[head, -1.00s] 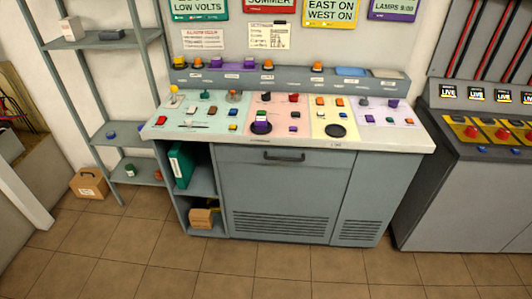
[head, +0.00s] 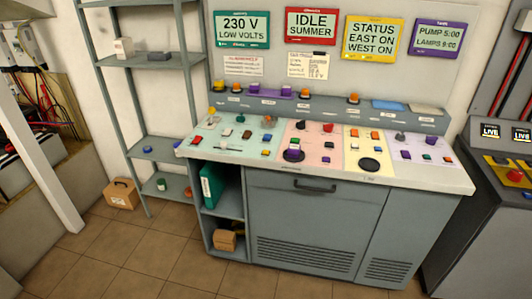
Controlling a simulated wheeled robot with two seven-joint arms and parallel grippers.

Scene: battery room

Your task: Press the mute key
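A grey control desk (head: 455,179) stands against the wall in the head view. Its sloping top has a green panel (head: 213,147), a pink panel (head: 325,150), a yellow panel (head: 352,147) and a lilac panel (head: 408,153). Labels are too small to read, so I cannot tell which one is the mute key. Neither of my grippers is in view.
Signs hang above, including a green 230 V sign (head: 241,30) and a yellow status sign (head: 374,38). A metal shelf rack (head: 165,61) stands left, with a cardboard box (head: 121,194) beside it. Another console (head: 470,205) stands right. The tiled floor (head: 150,255) in front is clear.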

